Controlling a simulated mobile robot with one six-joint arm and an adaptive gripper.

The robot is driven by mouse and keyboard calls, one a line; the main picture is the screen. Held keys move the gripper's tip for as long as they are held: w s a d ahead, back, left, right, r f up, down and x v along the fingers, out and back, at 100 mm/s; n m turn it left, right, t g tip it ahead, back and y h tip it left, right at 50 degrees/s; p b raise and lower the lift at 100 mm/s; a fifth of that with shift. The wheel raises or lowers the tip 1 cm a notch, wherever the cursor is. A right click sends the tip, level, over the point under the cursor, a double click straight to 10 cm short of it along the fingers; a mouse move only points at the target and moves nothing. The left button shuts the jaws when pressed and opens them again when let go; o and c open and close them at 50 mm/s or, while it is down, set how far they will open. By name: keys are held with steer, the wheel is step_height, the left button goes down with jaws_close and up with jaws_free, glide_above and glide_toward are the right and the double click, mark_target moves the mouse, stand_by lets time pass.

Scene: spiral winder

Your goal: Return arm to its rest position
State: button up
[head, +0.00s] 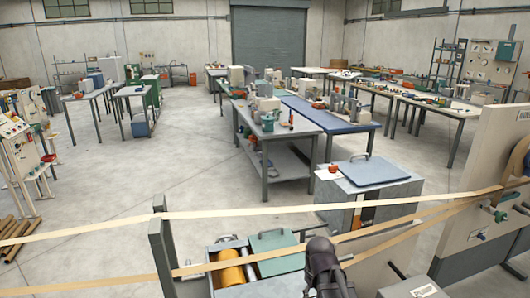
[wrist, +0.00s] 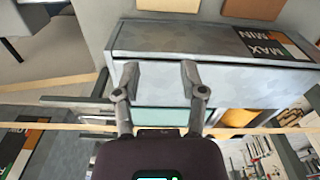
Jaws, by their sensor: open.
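My gripper (wrist: 161,78) shows in the wrist view with its two grey fingers spread apart. Nothing is between the fingertips. A grey box-like unit (wrist: 185,42) with a MAX/MIN label lies beyond them; I cannot tell the gap to it. A teal surface (wrist: 160,115) shows between and below the fingers. In the head view a dark part of my arm rises at the bottom centre, and the fingers cannot be made out there.
Tan strips (head: 250,213) stretch across the front of the head view, close to my arm. A grey post (head: 161,245) stands left, a panel (head: 490,180) right. A teal-lidded box (head: 273,245) and yellow roll (head: 231,272) sit low. Open floor (head: 110,220) lies left.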

steer(key=s+m, duration=0.1)
steer(key=s+d+f+m+b, duration=0.1)
steer(key=s+m, duration=0.1)
steer(key=s+d+f+m, duration=0.1)
steer(key=s, duration=0.1)
steer(key=shift+d, duration=0.15)
steer(key=shift+s, duration=0.1)
stand_by(0.3)
